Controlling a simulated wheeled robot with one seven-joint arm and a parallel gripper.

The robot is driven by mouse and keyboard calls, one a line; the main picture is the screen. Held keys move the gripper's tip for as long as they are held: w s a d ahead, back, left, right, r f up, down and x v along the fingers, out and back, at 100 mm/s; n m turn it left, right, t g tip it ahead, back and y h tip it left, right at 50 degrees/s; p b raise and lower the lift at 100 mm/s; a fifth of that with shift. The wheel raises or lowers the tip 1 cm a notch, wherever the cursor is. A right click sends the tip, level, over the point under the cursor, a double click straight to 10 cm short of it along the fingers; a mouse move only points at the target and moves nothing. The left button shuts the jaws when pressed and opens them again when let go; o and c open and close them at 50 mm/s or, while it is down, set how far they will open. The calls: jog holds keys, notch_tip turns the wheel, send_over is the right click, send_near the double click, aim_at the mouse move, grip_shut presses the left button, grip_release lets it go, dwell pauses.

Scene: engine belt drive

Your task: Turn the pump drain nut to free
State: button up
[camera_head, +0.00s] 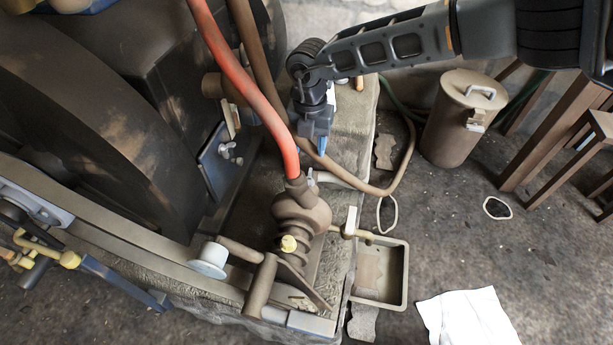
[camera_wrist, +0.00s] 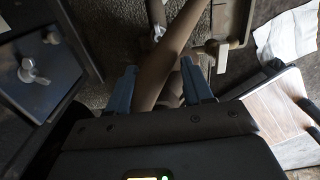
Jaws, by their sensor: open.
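The brown pump (camera_head: 300,212) stands on the stone plinth in the head view, with a small brass nut (camera_head: 289,243) on its near side. I cannot tell for sure that this is the drain nut. A brass drain pipe with a pale tap lever (camera_head: 351,220) sticks out to the pump's right; the tap (camera_wrist: 214,52) also shows in the wrist view. My gripper (camera_head: 322,146) points down above the plinth, behind the pump and apart from the nut. Its blue fingers (camera_wrist: 160,90) are spread in the wrist view. A brown hose passes between them in the picture; contact cannot be told.
A red hose (camera_head: 262,105) rises from the pump, close left of my gripper. A drip tray (camera_head: 403,290) lies below the tap. A large dark wheel (camera_head: 90,130) stands left. A lidded canister (camera_head: 455,125) and wooden stool (camera_head: 545,150) are right. White paper (camera_head: 467,318) lies on open floor.

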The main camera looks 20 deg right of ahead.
jog(key=b, duration=0.3)
send_over(309, 179)
notch_tip(309, 179, down, 4)
jog(key=shift+w+f, duration=0.1)
jog(key=shift+w, duration=0.05)
jog(key=shift+f+b, duration=2.05)
jog(key=shift+f, duration=1.75)
grip_shut()
